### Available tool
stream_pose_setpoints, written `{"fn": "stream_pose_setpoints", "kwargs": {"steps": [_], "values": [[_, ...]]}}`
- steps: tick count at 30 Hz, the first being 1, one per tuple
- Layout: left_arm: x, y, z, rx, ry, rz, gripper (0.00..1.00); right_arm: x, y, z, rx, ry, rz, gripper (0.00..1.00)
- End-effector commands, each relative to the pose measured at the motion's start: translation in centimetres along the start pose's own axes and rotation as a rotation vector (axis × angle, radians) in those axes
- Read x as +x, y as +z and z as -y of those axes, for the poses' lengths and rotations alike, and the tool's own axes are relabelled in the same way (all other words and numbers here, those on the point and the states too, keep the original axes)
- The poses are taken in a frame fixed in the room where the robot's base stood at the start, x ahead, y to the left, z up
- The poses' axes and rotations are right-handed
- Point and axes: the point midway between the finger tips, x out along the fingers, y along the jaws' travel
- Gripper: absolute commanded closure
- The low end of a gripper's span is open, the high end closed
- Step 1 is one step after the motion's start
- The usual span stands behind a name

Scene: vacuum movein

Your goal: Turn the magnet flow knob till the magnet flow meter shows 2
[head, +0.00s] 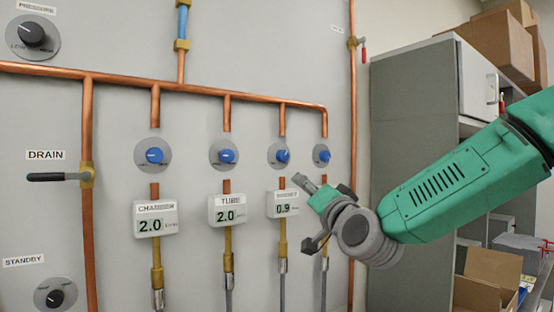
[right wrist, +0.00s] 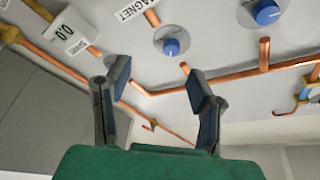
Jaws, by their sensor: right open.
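The blue magnet flow knob (head: 283,156) sits on a round grey plate on the wall panel, third from the left in the row. The magnet flow meter (head: 284,204) below it reads 0.9. In the right wrist view the magnet knob (right wrist: 171,46) is ahead of the fingers, with the MAGNET label (right wrist: 137,9) beside it. My right gripper (head: 312,214) is open and empty, right of the magnet meter and lower than the knob. Its fingers (right wrist: 158,80) show apart in the right wrist view and are not touching the magnet knob. My left gripper is out of view.
The chamber meter (head: 155,221) and tube meter (head: 228,210) both read 2.0. A fourth blue knob (head: 322,154) is to the right. Its meter (right wrist: 64,32) reads 0.0 in the right wrist view. Copper pipes (head: 250,98) run across the panel. A shelf cabinet (head: 410,110) stands at right.

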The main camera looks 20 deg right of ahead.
Motion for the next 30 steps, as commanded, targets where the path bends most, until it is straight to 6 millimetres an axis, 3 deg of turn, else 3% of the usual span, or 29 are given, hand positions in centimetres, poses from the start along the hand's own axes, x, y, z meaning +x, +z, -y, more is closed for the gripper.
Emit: {"fn": "stream_pose_setpoints", "kwargs": {"steps": [2, 6, 11, 21, 30], "values": [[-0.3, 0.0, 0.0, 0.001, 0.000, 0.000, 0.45, 0.4, -1.7, 1.6, 0.015, -0.020, -0.033, 0.51], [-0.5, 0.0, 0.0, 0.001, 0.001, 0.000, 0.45, 1.4, -2.0, 2.8, 0.019, -0.030, -0.047, 0.51], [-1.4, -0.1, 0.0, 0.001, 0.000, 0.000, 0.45, 3.9, -1.9, 3.1, 0.014, -0.030, -0.045, 0.51], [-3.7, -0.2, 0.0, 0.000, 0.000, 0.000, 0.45, 10.8, -2.5, 3.1, 0.016, -0.030, -0.045, 0.51], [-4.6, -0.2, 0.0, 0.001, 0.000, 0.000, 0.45, 13.9, -2.6, 3.0, 0.017, -0.030, -0.044, 0.51]]}}
